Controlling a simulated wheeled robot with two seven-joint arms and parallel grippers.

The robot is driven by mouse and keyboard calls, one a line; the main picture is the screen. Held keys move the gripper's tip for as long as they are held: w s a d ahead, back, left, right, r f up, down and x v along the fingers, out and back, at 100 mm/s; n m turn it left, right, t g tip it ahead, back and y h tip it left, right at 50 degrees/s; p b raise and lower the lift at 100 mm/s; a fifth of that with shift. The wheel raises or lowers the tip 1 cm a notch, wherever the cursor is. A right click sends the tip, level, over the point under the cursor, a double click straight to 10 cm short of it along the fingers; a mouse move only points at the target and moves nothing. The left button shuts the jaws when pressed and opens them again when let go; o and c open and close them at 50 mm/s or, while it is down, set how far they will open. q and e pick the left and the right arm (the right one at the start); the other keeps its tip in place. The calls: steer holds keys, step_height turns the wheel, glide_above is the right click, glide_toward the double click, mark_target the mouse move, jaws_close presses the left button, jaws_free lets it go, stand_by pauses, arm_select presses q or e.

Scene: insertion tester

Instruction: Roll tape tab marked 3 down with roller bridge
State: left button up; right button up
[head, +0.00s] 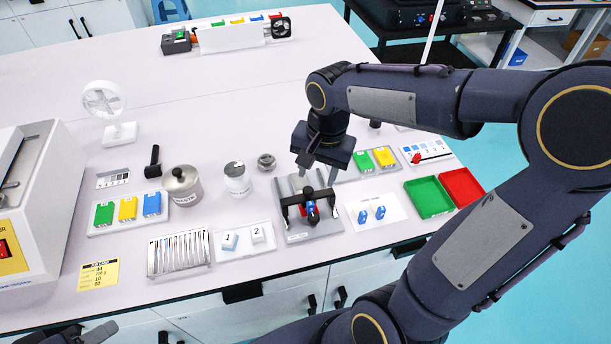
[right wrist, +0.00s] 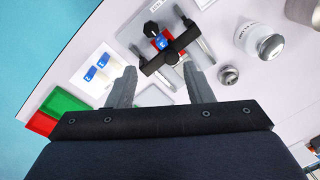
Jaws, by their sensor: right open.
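The black roller bridge (head: 308,198) stands on a grey plate (head: 314,231) at the front middle of the bench. A blue and red piece (head: 312,213) sits under its crossbar; it also shows in the right wrist view (right wrist: 161,42). My right gripper (head: 319,174) is open and empty, above and behind the bridge in the head view. In the right wrist view the bridge (right wrist: 171,51) lies just beyond the spread fingertips. I cannot make out a tab marked 3. Only a dark part of what seems to be my left gripper (head: 75,334) shows at the lower left edge.
Left of the plate, a tray holds white blocks marked 1 (head: 229,240) and 2 (head: 257,233). Right of it, a white card (head: 394,218) carries two blue pieces. Green (head: 429,197) and red (head: 461,188) trays stand farther right. A metal knob (head: 266,161) and jar (head: 236,180) stand behind.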

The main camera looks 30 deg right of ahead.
steer(key=m+g, duration=0.1)
steer(key=m, duration=0.1)
glide_above(308, 189)
step_height(308, 189, down, 2)
steer(key=shift+f+h, duration=0.25)
steer(key=shift+h, duration=0.15)
step_height(308, 189, down, 8)
steer(key=shift+r, duration=0.2)
steer(key=shift+c, duration=0.2)
jaws_close()
